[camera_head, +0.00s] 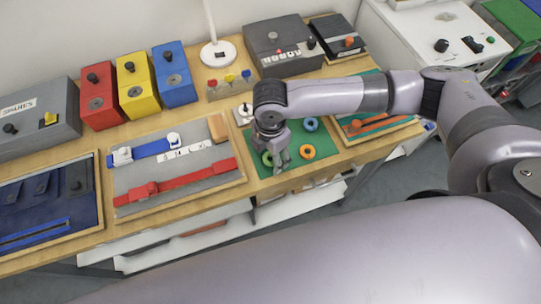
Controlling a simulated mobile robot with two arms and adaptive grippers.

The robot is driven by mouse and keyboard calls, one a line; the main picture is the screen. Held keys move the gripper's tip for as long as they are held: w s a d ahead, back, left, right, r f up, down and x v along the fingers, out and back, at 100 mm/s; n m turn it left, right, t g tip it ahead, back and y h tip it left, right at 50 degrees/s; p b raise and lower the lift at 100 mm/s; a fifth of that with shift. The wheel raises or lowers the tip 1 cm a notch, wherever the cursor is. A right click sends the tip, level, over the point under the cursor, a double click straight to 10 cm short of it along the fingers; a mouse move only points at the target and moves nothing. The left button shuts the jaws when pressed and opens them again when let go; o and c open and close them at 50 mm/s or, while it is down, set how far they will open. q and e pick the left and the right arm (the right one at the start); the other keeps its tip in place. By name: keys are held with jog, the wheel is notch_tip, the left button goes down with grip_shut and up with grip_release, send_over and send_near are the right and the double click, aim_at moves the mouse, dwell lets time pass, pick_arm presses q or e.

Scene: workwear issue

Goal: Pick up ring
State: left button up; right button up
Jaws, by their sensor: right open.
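Several rings lie on a green mat (291,172) on the wooden bench. A blue ring (311,124) is at the back right, an orange ring (307,151) at the front right, and a green ring (267,159) at the left. My right gripper (279,164) reaches down over the mat, open, with its fingers close to the green ring and left of the orange one. Part of the green ring is behind the fingers; I cannot tell whether they touch it. My left gripper is not in view.
Red (100,95), yellow (137,84) and blue (174,73) boxes stand at the back. A grey board (215,160) with red and blue straps lies left of the mat. A lamp base (218,54) and dark control box (282,46) stand behind. My right arm covers part of the bench.

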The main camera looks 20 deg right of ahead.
jog(key=shift+c, duration=0.3)
jog(key=c, duration=0.7)
